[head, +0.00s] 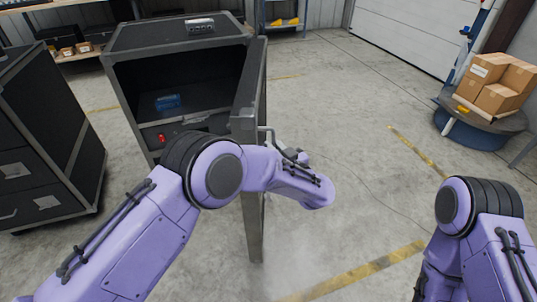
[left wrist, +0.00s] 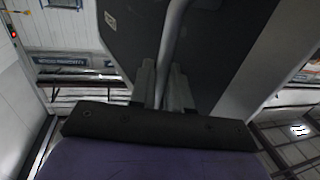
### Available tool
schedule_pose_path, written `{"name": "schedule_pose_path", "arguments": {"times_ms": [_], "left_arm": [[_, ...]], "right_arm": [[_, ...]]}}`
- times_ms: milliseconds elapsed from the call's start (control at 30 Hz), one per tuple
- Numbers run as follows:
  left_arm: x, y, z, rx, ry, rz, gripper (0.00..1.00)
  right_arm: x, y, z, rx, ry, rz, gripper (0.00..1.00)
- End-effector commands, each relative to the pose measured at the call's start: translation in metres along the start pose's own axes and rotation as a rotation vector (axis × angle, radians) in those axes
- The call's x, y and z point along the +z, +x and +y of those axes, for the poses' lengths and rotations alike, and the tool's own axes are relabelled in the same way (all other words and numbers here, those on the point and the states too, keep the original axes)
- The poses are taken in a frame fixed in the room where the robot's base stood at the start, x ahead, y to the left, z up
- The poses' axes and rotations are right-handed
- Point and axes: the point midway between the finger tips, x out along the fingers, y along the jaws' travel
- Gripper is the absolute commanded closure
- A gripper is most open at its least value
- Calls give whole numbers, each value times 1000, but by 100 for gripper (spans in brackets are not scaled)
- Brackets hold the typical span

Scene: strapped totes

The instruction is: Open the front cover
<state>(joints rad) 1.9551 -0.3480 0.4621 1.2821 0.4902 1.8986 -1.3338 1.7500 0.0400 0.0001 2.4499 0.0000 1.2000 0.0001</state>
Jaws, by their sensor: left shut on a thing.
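The front cover (head: 248,95) of a dark case (head: 175,38) stands swung out from the case's right side, roughly square to the open front. Its grey bar handle (head: 267,131) is on the right face. My left gripper is hidden behind my own wrist in the head view. In the left wrist view, its fingers (left wrist: 163,80) are shut around the grey bar handle (left wrist: 174,35), with the cover's dark panel (left wrist: 215,45) behind. My right arm is at the lower right of the head view, and its gripper is not visible.
Inside the case are a blue item (head: 168,102) and a red switch (head: 162,138). Another dark cabinet (head: 45,150) stands at left. Cardboard boxes (head: 495,97) sit on a round blue-based stand at right. The floor (head: 345,110) right of the cover is clear.

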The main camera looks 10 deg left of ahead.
Motion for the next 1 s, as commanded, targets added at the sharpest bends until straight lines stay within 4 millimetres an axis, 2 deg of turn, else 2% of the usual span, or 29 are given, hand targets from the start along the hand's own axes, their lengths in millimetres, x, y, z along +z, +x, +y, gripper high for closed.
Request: {"name": "schedule_pose_path", "arguments": {"times_ms": [100, 467, 500, 533, 833, 1000], "left_arm": [[-5, 7, 0, -10, -4, 11, 100], [-8, 11, -2, -17, -6, 16, 100], [-8, 11, -1, -17, -7, 16, 70], [-8, 10, -1, -16, -6, 15, 66], [-4, 2, 3, -7, -3, 9, 66], [-2, -28, 3, -4, -2, 8, 66]], "right_arm": [[0, 1, 0, 0, 0, 0, 57], [0, 1, 0, 0, 0, 0, 57], [0, 1, 0, 0, 0, 0, 57], [0, 1, 0, 0, 0, 0, 57], [0, 1, 0, 0, 0, 0, 57], [2, 4, 0, 0, 0, 0, 57]]}}
